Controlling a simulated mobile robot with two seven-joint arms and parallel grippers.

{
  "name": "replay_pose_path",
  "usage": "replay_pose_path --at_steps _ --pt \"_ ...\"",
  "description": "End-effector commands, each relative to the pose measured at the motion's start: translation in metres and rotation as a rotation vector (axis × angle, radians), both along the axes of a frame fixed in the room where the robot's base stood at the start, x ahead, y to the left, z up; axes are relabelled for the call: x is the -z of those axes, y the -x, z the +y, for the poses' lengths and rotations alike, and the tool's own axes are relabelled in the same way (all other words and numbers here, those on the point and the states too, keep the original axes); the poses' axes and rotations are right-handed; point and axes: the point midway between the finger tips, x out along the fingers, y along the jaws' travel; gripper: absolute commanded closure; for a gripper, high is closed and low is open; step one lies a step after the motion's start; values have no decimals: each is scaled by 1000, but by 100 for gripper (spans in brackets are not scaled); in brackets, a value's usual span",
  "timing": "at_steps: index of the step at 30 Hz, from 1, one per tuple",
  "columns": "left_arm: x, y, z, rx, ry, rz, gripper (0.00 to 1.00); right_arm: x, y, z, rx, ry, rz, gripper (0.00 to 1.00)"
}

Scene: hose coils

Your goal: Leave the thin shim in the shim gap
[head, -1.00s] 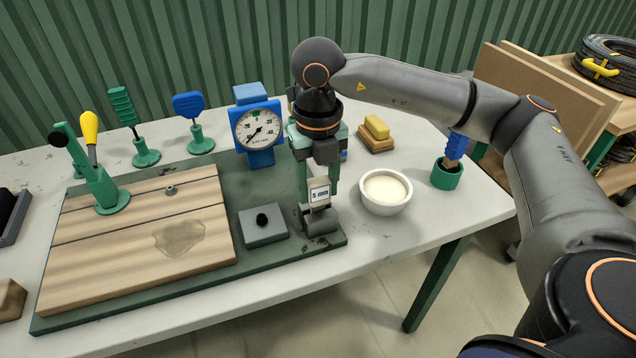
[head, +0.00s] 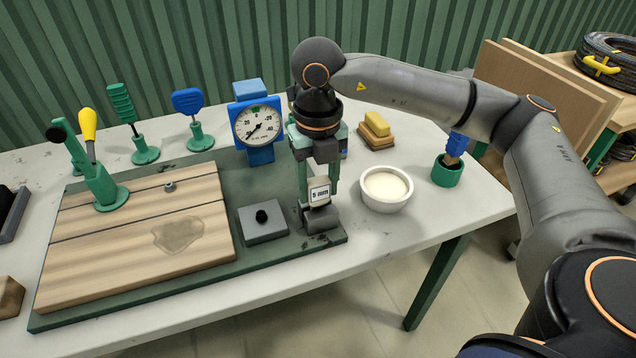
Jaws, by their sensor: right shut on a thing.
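My right gripper (head: 318,188) points straight down at the right end of the green base plate (head: 190,278). Its green fingers are shut on a shim (head: 319,194), a small pale plate labelled "5 mm". The shim is upright, with its lower end at a grey metal block (head: 321,219) that appears to hold the shim gap. I cannot tell how deep the shim sits, since the fingers and block hide its lower part. My left gripper is not in view.
A dial gauge (head: 258,128) stands behind the gripper. A white bowl (head: 386,190) is close on its right, and a grey block with a black knob (head: 263,222) is on its left. A wooden board (head: 130,255) with a green lever clamp (head: 104,186) fills the left.

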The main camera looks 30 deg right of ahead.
Motion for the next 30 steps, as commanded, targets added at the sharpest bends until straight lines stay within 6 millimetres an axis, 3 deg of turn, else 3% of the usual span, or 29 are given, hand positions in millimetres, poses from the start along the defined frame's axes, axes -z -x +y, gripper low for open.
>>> replay_pose_path --at_steps 1,10,21,24,30 --pt "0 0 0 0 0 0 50 0 0 0 0 0 0 46" --pt "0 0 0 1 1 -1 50 0 0 0 0 0 0 13" --pt "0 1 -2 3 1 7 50 0 0 0 0 0 0 13" --pt "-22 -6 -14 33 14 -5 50 0 0 0 0 0 0 13" --pt "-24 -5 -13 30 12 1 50 -52 -1 0 0 -2 -5 13"
